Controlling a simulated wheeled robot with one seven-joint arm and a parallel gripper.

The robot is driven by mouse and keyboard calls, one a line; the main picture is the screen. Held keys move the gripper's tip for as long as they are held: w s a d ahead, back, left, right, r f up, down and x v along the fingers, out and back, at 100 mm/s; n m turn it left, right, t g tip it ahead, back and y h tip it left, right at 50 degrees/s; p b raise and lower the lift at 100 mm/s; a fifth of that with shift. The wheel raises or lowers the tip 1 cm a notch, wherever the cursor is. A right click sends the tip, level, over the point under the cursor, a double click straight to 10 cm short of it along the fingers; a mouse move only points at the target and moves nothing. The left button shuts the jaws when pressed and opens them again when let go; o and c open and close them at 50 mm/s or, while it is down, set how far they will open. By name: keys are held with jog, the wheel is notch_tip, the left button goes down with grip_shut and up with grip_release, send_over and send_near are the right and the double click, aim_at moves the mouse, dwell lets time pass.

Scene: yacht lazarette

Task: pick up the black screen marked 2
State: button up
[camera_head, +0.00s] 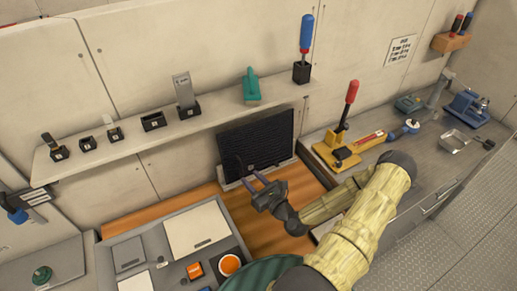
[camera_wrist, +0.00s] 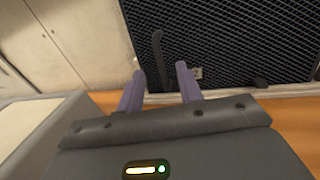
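The black screen (camera_head: 256,140) is an upright mesh panel standing in a pale base strip against the back wall. In the wrist view the black screen (camera_wrist: 235,35) fills the upper right, with a dark upright handle (camera_wrist: 151,62) on its face and a small pale label (camera_wrist: 196,73) whose marking is too small to read. My gripper (camera_head: 251,179) is in front of the screen's lower part. In the wrist view my gripper (camera_wrist: 160,70) has its two purple fingers apart, with the handle showing between and beyond them. I cannot tell whether they touch it.
A shelf (camera_head: 215,118) with small holders runs above and left. A red-handled tool on a yellow base (camera_head: 325,153) stands to the right. Some wooden counter (camera_head: 262,235) is bare.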

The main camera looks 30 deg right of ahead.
aim_at(242, 169)
jog(key=shift+w+r+p, duration=0.1)
jog(key=shift+w+p, duration=0.2)
jog(key=shift+p, duration=0.05)
jog(key=w+p, duration=0.1)
jog(key=w, duration=0.1)
jog(key=w+a+p, duration=0.1)
jog(key=w, duration=0.1)
jog(key=shift+w, duration=0.25)
grip_shut()
dwell(1.4)
